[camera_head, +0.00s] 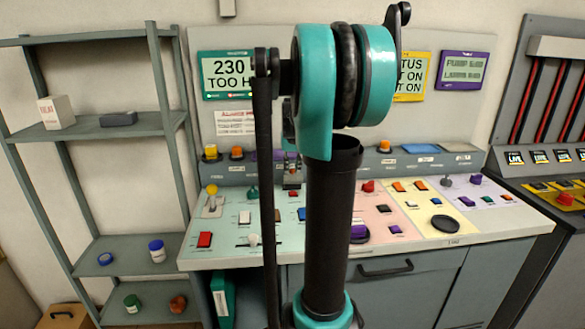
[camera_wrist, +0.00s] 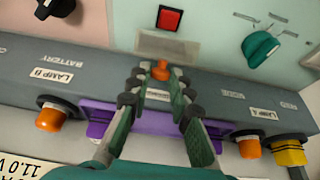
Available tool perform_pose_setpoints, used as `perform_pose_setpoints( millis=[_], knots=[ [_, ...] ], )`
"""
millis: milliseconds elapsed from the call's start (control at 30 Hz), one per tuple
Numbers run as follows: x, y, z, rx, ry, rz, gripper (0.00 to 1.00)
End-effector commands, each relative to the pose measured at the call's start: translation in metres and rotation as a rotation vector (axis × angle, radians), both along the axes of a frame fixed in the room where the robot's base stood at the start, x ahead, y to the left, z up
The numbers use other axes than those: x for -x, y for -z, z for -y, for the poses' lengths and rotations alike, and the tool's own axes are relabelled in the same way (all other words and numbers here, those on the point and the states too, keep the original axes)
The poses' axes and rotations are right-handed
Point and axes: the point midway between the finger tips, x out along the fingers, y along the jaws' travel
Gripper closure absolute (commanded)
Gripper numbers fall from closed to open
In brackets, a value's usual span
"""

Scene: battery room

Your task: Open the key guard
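My gripper (camera_wrist: 159,88) is open in the wrist view, its two dark green fingers pointing at the sloped console. Between the fingertips show a small orange knob (camera_wrist: 161,70) and a small pale label. A purple part (camera_wrist: 152,121) lies behind the fingers on the grey ledge. I see no gap or contact clearly between the fingers and these parts. A red square button (camera_wrist: 169,19) is just beyond the fingertips, with a pale translucent plate (camera_wrist: 166,46) below it. I cannot tell for certain which part is the key guard. In the head view my arm hides much of this area.
The console (camera_head: 430,235) carries several buttons and knobs. In the wrist view, a teal knob (camera_wrist: 260,47) is at upper right; orange lamps (camera_wrist: 51,118) and a yellow part (camera_wrist: 286,151) flank the fingers. A shelf (camera_head: 100,130) stands left, a breaker panel (camera_head: 555,85) right.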

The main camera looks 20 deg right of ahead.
Motion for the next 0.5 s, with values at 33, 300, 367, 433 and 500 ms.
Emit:
perform_pose_setpoints(
  millis=[33,300,367,433,500],
  knots=[
    [0.0000,-0.0001,0.0000,0.000,0.000,0.000,1.00],
    [0.0000,-0.0002,0.0000,0.000,0.000,0.000,1.00],
    [-0.0001,-0.0002,0.0000,0.000,0.000,-0.001,1.00],
    [-0.0009,-0.0004,0.0003,-0.002,0.000,-0.006,1.00],
    [-0.0024,-0.0008,0.0007,-0.005,0.000,-0.018,1.00]
  ],
)
